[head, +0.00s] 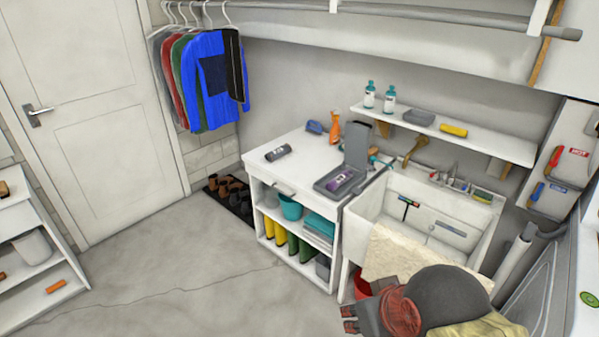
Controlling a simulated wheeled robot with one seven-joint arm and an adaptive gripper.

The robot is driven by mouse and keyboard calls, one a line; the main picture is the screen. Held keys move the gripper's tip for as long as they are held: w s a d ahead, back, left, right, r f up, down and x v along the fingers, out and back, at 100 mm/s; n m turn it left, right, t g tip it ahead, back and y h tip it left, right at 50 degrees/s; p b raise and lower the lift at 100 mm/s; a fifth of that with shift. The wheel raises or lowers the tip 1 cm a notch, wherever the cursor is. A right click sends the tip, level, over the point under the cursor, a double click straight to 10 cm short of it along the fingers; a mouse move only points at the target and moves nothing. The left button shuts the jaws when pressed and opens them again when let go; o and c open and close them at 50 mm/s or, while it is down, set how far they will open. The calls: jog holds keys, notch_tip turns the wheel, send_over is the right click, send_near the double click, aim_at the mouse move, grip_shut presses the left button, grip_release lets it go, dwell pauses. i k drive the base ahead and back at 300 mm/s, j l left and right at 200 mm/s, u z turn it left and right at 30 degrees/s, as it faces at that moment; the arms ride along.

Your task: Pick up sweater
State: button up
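Several garments hang on hangers from a rail at the upper left. The front one is a bright blue long-sleeved top (205,85) with a dark patch, and green, red and grey ones show partly behind it. A cream cloth-like piece (408,256) lies at the sink's front. I cannot tell which of these is the sweater.
A white cabinet (274,182) holds a bin, folded cloths and boots. The sink (391,203) stands right of it under a shelf (470,141) with bottles. Shoes sit on a dark mat (238,212). A low shelf (47,270) stands left. The middle floor is clear.

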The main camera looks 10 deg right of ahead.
aim_at(336, 182)
jog(key=i+j+u, duration=0.25)
jog(key=i, duration=0.55)
jog(key=i+u, duration=0.3)
jog(key=i, duration=0.45)
jog(key=i+z, duration=0.45)
jog(key=i+j+z, duration=0.2)
jog(key=z, duration=0.2)
jog(key=i+j+z, duration=0.25)
jog(key=z, duration=0.2)
jog(key=i+j+z, duration=0.25)
jog(key=z, duration=0.2)
jog(key=i+j+z, duration=0.15)
jog(key=j+z, duration=0.25)
jog(key=j, duration=0.15)
jog(key=i+j+z, duration=0.1)
jog(key=j+z, duration=0.8)
